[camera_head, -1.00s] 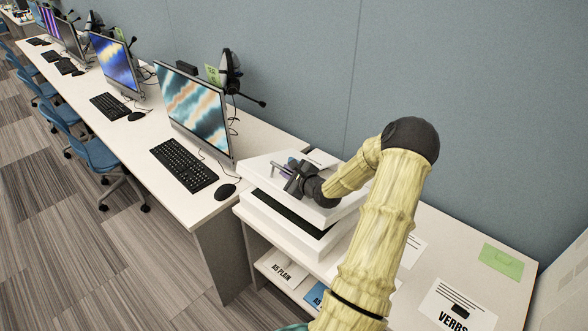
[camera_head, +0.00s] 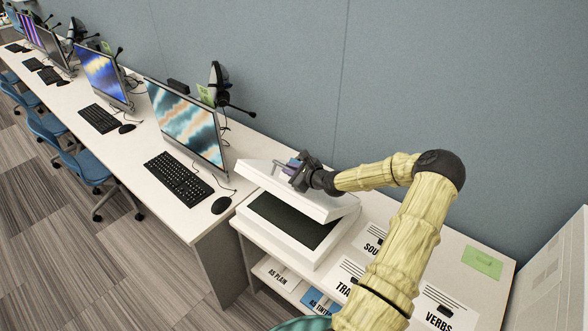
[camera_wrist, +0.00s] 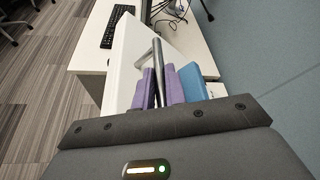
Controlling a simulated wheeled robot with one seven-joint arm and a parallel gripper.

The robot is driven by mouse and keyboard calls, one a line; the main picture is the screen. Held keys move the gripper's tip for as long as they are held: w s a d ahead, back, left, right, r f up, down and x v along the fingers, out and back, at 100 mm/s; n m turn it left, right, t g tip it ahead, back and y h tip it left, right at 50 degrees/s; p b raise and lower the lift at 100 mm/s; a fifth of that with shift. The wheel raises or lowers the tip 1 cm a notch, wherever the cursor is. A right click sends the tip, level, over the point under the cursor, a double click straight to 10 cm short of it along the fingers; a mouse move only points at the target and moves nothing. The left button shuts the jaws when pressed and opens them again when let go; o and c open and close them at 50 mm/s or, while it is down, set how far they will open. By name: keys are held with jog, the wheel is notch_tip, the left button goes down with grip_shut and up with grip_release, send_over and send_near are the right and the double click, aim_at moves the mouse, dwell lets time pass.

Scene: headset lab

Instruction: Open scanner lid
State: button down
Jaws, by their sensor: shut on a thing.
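The white scanner (camera_head: 268,235) stands on the near end of the white desk unit. Its lid (camera_head: 262,176) is tilted partly up, with the dark glass bed (camera_head: 292,220) showing below it. My gripper (camera_head: 291,167) is at the lid's upper side, shut on the metal bar handle (camera_wrist: 158,68). In the wrist view the purple finger pads (camera_wrist: 152,88) press on both sides of the bar. The white lid (camera_wrist: 124,62) also shows there, to the left of the fingers. The lid's hinge is hidden.
A monitor (camera_head: 186,125), keyboard (camera_head: 178,179) and mouse (camera_head: 221,205) stand on the desk left of the scanner. Labelled papers (camera_head: 440,303) lie right of it, partly behind my arm. Paper trays (camera_head: 275,272) sit on the shelf below. A blue-grey wall (camera_head: 440,80) stands behind.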

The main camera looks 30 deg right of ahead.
jog(key=c, duration=1.5)
grip_release()
jog(key=shift+o, duration=0.2)
jog(key=shift+s, duration=0.1)
jog(key=b+v, duration=0.3)
jog(key=v, duration=1.4)
jog(key=shift+s, duration=0.15)
